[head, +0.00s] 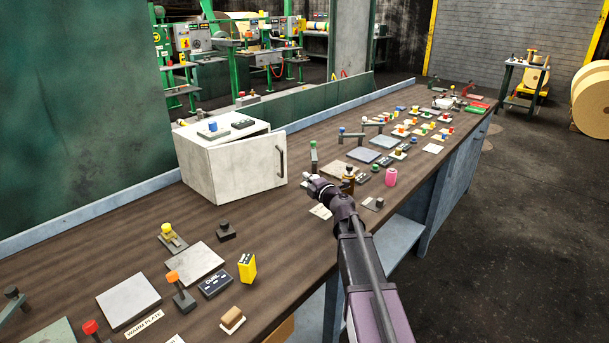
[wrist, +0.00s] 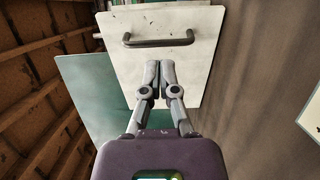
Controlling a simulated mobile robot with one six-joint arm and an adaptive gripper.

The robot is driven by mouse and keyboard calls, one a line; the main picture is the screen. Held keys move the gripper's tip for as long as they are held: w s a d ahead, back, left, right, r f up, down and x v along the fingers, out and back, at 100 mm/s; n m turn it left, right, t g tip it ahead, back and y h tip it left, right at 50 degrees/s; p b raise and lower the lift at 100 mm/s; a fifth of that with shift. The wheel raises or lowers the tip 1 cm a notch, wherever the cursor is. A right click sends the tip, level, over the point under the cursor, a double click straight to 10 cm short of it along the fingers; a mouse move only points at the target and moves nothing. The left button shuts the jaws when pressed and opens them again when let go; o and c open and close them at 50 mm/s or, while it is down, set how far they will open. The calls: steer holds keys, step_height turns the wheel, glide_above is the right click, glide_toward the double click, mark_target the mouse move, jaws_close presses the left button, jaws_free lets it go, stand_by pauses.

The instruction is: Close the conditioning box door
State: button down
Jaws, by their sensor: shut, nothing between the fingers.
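The conditioning box (head: 190,168) is a pale, worn box standing on the bench. Its door (head: 240,168) is a light panel with a dark bar handle (head: 281,162) near its right edge. The door stands slightly ajar, its handle edge out past the box's right side. My gripper (head: 309,178) is to the right of the door, above the bench. In the wrist view the shut, empty fingers (wrist: 159,75) point at the door (wrist: 120,65), beside the handle (wrist: 158,40). I cannot tell whether they touch the panel.
A blue-topped item (head: 212,128) and a dark block sit on the box. Knobs, plates and a yellow box (head: 247,267) lie on the bench in front. Bare bench shows before the door.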

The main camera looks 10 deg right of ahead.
mark_target(285, 159)
steer(key=x, duration=1.3)
steer(key=shift+w, duration=0.1)
